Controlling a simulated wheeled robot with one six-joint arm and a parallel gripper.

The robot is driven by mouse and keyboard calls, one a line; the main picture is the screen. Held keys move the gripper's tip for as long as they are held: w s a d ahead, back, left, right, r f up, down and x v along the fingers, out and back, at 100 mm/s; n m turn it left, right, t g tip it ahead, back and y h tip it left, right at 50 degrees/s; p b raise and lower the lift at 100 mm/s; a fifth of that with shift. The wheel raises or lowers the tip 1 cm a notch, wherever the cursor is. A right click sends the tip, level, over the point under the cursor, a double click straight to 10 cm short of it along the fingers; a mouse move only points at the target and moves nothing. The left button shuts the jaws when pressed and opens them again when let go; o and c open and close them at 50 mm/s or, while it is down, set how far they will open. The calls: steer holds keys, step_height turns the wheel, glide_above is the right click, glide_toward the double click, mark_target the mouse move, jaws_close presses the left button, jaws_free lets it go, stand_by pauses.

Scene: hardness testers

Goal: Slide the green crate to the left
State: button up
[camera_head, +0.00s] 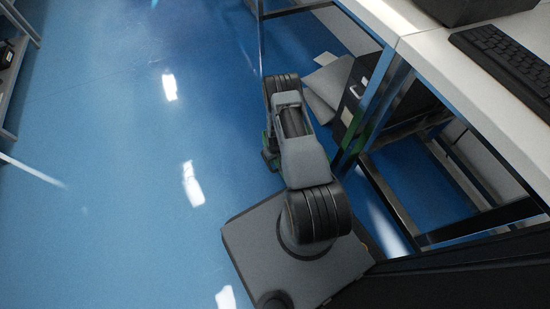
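No whole green crate is visible. A narrow green edge (355,127) shows beside the dark box under the right-hand table, close to the table leg. Another small green patch shows at the left side of my arm, and I cannot tell whether it belongs to a crate or to my arm. My arm reaches forward from my base over the blue floor and bends down at its far end. My gripper is not clearly visible; the arm hides it or blends with it, so its opening and anything in it cannot be made out.
A white-topped table (480,95) with metal legs stands at the right, carrying a black keyboard (505,55). A dark box (362,85) and pale flat panels (327,82) are under it. A shelf rack edges the far left. The blue floor (120,170) between is clear.

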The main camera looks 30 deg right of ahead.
jaws_close()
stand_by(1.2)
